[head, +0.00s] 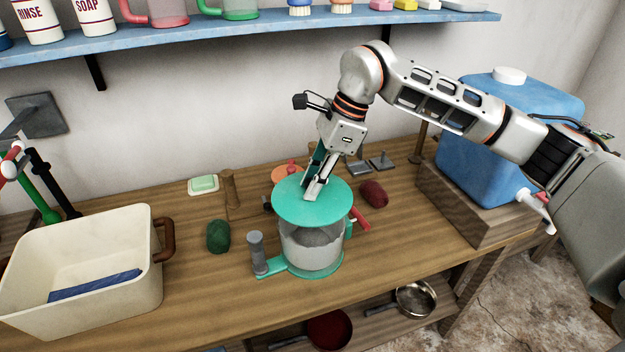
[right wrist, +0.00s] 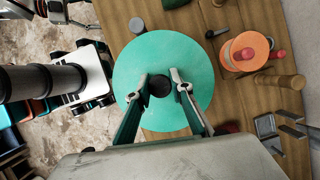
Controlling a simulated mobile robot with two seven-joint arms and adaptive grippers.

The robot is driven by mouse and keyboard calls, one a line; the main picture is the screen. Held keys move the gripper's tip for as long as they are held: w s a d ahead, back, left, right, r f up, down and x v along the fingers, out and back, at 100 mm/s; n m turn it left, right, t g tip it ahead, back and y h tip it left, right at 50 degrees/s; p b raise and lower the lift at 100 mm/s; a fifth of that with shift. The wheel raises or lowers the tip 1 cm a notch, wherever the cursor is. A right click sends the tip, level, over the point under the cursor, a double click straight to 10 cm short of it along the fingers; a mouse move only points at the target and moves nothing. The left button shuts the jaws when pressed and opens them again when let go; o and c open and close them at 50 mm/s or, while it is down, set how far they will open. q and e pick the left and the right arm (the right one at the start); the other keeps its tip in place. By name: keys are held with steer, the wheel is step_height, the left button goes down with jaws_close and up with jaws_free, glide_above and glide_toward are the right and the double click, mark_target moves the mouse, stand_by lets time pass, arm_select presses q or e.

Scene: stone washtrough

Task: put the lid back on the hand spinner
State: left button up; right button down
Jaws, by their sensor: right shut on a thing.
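The hand spinner (head: 312,246) stands on the wooden bench, a clear drum with a teal base and a grey crank handle at its left. Grey contents show inside the drum. The teal round lid (head: 290,207) is over the drum's top; I cannot tell whether it rests on the rim or hovers just above. My right gripper (head: 313,190) is above the lid, shut on its dark knob. In the right wrist view the fingers close on the knob (right wrist: 159,86) at the middle of the lid (right wrist: 190,60). My left gripper is not in view.
A cream basin (head: 130,225) stands at left. Green yarn (head: 218,236), dark red yarn (head: 374,194) and a soap dish (head: 203,185) lie near the spinner. A blue water tank (head: 480,150) stands at right. A blue shelf (head: 240,32) runs above.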

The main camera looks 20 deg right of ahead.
step_height(320, 180, down, 3)
steer(key=shift+r+b, duration=0.1)
steer(key=shift+b, duration=0.8)
steer(key=shift+f+b, duration=0.45)
steer(key=shift+f, duration=0.65)
steer(key=shift+p, duration=0.35)
steer(key=shift+f, duration=0.15)
stand_by(1.0)
stand_by(0.3)
steer(key=c, duration=1.7)
jaws_free()
steer(key=o, duration=0.5)
